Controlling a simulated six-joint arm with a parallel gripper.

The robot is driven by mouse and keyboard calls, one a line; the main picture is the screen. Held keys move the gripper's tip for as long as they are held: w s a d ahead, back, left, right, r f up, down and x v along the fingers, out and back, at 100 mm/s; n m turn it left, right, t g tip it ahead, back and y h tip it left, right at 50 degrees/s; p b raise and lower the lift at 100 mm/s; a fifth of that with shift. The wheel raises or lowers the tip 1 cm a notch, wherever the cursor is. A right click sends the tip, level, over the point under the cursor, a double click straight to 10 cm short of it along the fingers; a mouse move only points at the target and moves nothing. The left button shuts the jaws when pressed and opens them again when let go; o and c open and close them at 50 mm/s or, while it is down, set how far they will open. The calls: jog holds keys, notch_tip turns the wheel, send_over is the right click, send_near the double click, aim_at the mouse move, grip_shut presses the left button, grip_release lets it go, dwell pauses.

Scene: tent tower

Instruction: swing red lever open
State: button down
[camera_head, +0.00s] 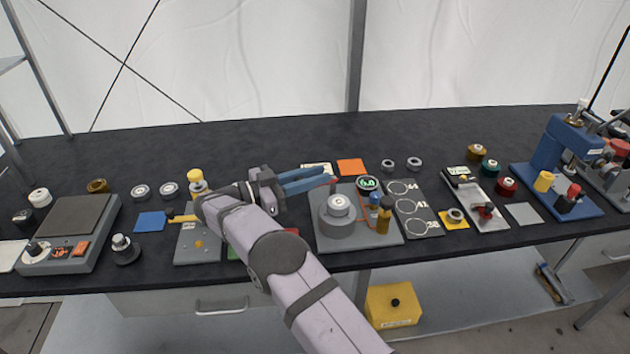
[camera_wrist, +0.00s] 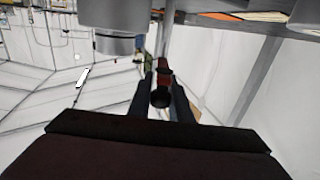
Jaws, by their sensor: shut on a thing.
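The red lever (camera_wrist: 162,76) shows in the wrist view between my two fingers, with a dark round end towards me. My gripper (camera_wrist: 162,85) is shut on it. In the head view my gripper (camera_head: 328,178) reaches in from the left with blue fingers, and only a small red bit of the lever (camera_head: 333,181) shows at their tips. The lever's pivot is hidden.
An orange square (camera_head: 351,167) lies behind the plate. A dark card with white rings (camera_head: 414,207) is close on the right. A grey plate with a yellow handle (camera_head: 181,218) is left of my arm. The table's back strip is clear.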

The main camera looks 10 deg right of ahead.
jog(key=shift+w+r+m+g+b, duration=0.15)
jog(key=shift+m+g+b, duration=0.2)
jog(key=shift+g, duration=0.25)
dwell(0.3)
jog(key=c, duration=1.6)
grip_release()
jog(key=shift+r, duration=5)
